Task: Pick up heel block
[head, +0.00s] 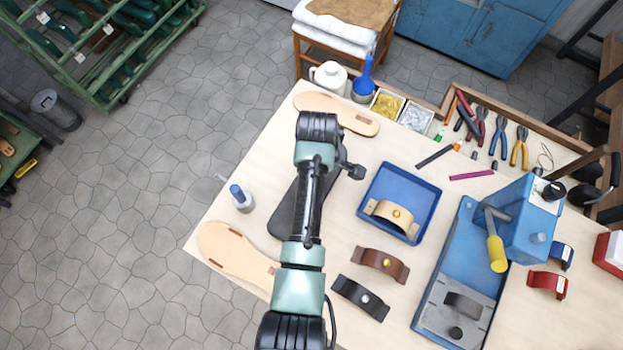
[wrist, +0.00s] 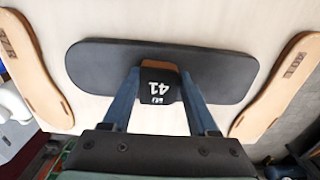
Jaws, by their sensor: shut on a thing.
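The heel block (wrist: 158,84) is dark with a brown top edge and a white "41" on its face. In the wrist view it sits between the two fingers of my gripper (wrist: 160,78), which are shut on it. Behind it is a long black sole-shaped piece (wrist: 222,70); whether the block touches this piece or is just above it, I cannot tell. In the head view the black piece (head: 285,212) lies on the table, partly under my arm. The block and my fingertips are hidden by my arm there.
Tan soles lie at the table's back (head: 350,117) and front left (head: 232,256). Right of my arm are a blue tray (head: 431,199) with a tan strap, a brown strap (head: 380,264), a black strap (head: 360,297) and a blue press (head: 520,225). A small bottle (head: 241,200) stands left.

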